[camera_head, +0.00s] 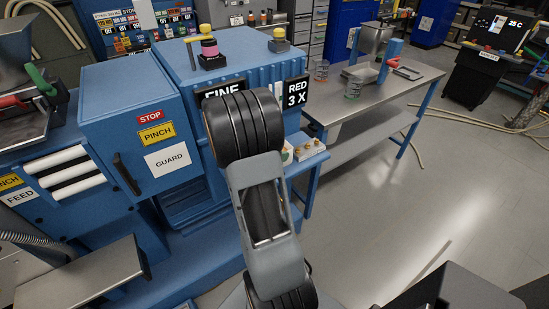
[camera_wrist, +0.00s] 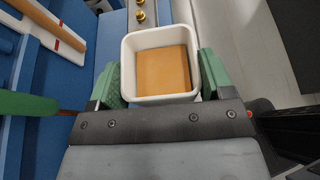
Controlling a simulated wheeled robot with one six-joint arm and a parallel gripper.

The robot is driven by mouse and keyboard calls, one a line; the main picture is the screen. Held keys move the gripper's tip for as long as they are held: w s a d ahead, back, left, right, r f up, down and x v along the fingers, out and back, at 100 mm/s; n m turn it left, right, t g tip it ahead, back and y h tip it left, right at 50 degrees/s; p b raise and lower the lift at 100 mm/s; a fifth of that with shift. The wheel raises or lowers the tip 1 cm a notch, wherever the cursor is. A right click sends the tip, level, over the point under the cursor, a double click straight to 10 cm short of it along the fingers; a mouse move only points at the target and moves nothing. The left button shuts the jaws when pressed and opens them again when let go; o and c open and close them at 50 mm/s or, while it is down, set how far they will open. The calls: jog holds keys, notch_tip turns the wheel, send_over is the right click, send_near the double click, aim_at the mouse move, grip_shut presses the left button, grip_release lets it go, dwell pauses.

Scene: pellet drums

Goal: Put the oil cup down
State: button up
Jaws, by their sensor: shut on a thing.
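The oil cup (camera_wrist: 160,98) is a white, squarish cup with amber-brown oil in it, seen from above in the wrist view. My gripper (camera_wrist: 161,74) is shut on the cup, with one green finger pad against its left side and one against its right. The cup looks level. A blue surface lies beneath and around it; I cannot tell whether the cup touches it. In the head view my arm hides most of the gripper and the cup.
A grey bench (camera_head: 345,95) with clear beakers stands to the right. Open floor (camera_head: 390,200) lies at the right.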

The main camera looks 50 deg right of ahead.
jog(key=d+f, duration=0.1)
jog(key=w+f, duration=0.1)
jog(key=f, duration=0.1)
jog(key=w+d+f, duration=0.1)
jog(key=shift+w+d+f+p, duration=0.25)
jog(key=shift+d+f+p, duration=0.05)
notch_tip(320, 180, down, 3)
jog(key=shift+w+r+p, duration=0.1)
jog(key=shift+w+p, duration=0.05)
jog(key=shift+p, duration=0.3)
jog(key=shift+f, duration=0.2)
jog(key=shift+f, duration=0.1)
jog(key=shift+f, duration=0.15)
jog(key=o, duration=1)
